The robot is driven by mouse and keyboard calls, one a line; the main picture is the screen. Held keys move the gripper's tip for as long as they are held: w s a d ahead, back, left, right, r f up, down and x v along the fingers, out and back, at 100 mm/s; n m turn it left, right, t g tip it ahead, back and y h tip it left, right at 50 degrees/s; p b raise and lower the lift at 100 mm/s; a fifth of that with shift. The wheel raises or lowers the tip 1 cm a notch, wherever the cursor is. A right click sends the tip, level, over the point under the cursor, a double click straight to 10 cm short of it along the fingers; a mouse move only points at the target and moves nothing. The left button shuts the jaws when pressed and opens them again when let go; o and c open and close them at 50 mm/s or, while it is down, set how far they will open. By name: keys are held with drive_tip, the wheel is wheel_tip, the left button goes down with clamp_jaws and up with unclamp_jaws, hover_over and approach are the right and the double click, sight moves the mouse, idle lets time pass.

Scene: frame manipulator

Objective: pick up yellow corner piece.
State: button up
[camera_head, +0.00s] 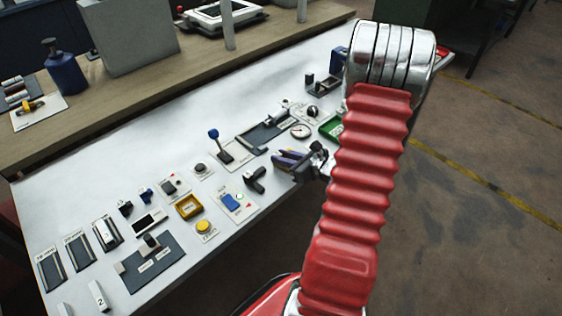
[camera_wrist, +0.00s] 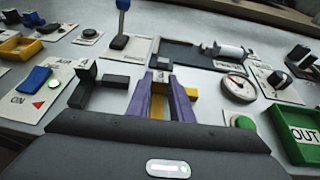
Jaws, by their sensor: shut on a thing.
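The yellow corner piece (camera_wrist: 191,94) shows in the wrist view between and just right of the purple fingers of my gripper (camera_wrist: 160,84). The fingers are shut on it, and they hide part of it. In the camera_head view my gripper (camera_head: 284,160) is low over the white table, right of the middle, and the yellow piece cannot be made out clearly there. I cannot tell whether the piece touches the table.
A black corner piece (camera_wrist: 104,88) lies left of the fingers. A dark tray (camera_head: 265,133) lies beyond them. A green OUT box (camera_wrist: 297,135) and a round gauge (camera_wrist: 238,87) are to the right. A blue-knobbed lever (camera_head: 214,134) stands upright nearby.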

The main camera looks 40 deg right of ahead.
drive_tip(key=shift+r, duration=0.1)
clamp_jaws()
wheel_tip(320, 180, up, 10)
idle(0.6)
drive_tip(key=shift+a, duration=0.1)
idle(0.4)
